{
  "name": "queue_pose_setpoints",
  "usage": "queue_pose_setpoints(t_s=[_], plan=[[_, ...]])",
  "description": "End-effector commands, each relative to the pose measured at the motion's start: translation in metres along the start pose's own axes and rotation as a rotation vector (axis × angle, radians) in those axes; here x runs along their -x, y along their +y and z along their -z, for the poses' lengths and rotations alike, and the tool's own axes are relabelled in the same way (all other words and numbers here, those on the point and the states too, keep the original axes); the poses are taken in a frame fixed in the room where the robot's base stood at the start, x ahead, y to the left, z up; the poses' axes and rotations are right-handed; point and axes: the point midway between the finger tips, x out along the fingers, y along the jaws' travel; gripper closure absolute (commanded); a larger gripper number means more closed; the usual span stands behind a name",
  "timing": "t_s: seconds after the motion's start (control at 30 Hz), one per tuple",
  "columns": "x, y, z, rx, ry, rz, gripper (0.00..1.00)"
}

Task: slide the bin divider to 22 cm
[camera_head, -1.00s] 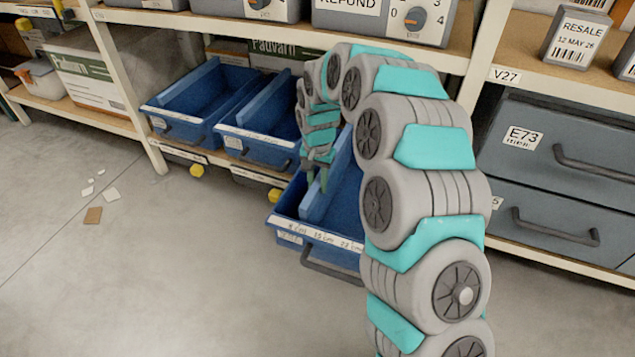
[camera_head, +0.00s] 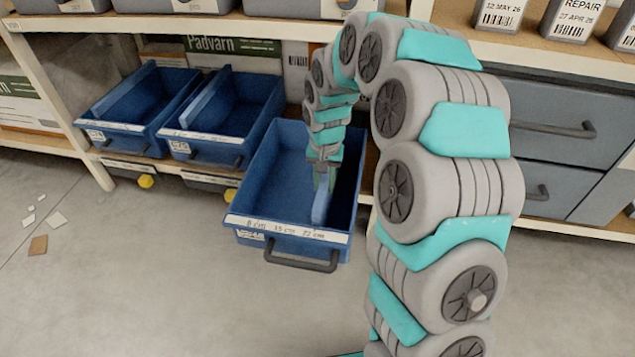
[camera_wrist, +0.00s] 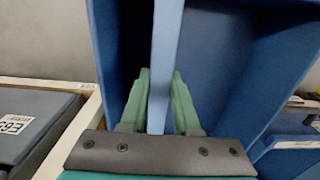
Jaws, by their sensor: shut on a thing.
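A blue bin (camera_head: 300,248) juts out from the lower shelf. Its front rim carries a white strip (camera_head: 272,226) marked 8 cm, 15 cm and 22 cm. A lighter blue divider (camera_head: 320,208) stands upright inside, right of the middle, its front end close to the 22 cm mark. I cannot tell whether it lines up exactly. My gripper (camera_head: 323,178) reaches down into the bin, shut on the divider's top part. In the wrist view the green fingers of my gripper (camera_wrist: 160,78) flank the divider (camera_wrist: 166,40), one on each side.
Two similar blue bins (camera_head: 125,128) (camera_head: 205,145) sit on the shelf to the left. Grey drawers (camera_head: 560,125) with dark handles stand at right. The bin's dark handle (camera_head: 300,262) sticks out in front. Small scraps (camera_head: 38,245) lie on the otherwise open floor at left.

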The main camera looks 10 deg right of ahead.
Motion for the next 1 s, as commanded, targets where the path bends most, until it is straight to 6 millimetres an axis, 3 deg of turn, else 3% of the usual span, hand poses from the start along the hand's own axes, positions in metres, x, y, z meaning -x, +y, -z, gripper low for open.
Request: queue_pose_setpoints(t_s=[0.13,0.17,0.4,0.77,1.0], plan=[[0.0,0.004,0.0,0.0,-0.002,-0.008,1.0],[0.0,0.004,0.0,0.0,-0.002,-0.008,0.67],[0.0,0.003,0.0,0.0,-0.002,-0.006,0.4],[0.004,0.002,0.001,0.0,-0.001,-0.005,0.4],[0.033,0.002,0.002,-0.002,0.004,-0.003,0.4]])
